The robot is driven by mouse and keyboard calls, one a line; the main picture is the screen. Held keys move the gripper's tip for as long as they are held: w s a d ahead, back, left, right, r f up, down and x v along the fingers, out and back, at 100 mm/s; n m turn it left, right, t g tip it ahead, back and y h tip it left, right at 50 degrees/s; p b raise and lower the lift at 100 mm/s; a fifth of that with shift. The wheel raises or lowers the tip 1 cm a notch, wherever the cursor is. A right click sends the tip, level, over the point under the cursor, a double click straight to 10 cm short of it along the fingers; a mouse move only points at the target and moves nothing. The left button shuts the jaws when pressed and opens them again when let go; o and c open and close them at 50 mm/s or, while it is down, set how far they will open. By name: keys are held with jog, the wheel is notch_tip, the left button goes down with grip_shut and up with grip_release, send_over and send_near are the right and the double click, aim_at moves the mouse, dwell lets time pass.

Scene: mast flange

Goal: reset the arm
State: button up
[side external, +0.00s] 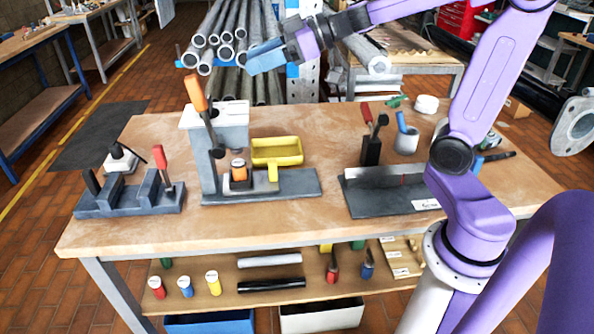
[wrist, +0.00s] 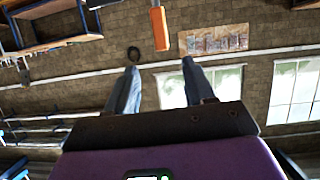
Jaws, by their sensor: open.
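My gripper (side external: 265,57) is raised in the air above the back of the workbench, its blue fingers pointing left. In the wrist view its two fingers (wrist: 160,64) stand apart with nothing between them. A grey bench press (side external: 222,135) stands on the bench, left of and below my gripper. Its lever has an orange handle (side external: 195,92) that points up and tilts left. An orange bar, apparently this handle, also shows beyond the fingertips in the wrist view (wrist: 159,28). An orange-and-black part (side external: 239,171) sits under the press. My gripper is apart from the press.
A yellow tray (side external: 277,151) sits beside the press. A clamp fixture with a red handle (side external: 160,157) is at left; a grey fixture (side external: 384,190) is at right. A pipe rack (side external: 228,35) stands behind the bench. The bench's front strip is clear.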

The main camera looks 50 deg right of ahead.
jog(key=s+a+f+g+h, duration=0.35)
jog(key=s+f+h, duration=0.25)
jog(key=s+f, duration=0.55)
jog(key=s+d+f+n+g+h, duration=0.1)
jog(key=s+f+g, duration=0.2)
jog(key=s, duration=0.5)
jog(key=s+d+f+n+g+h, duration=0.2)
jog(key=s+f+g, duration=0.1)
jog(key=s, duration=0.6)
jog(key=shift+f+n, duration=0.25)
jog(key=shift+n, duration=0.05)
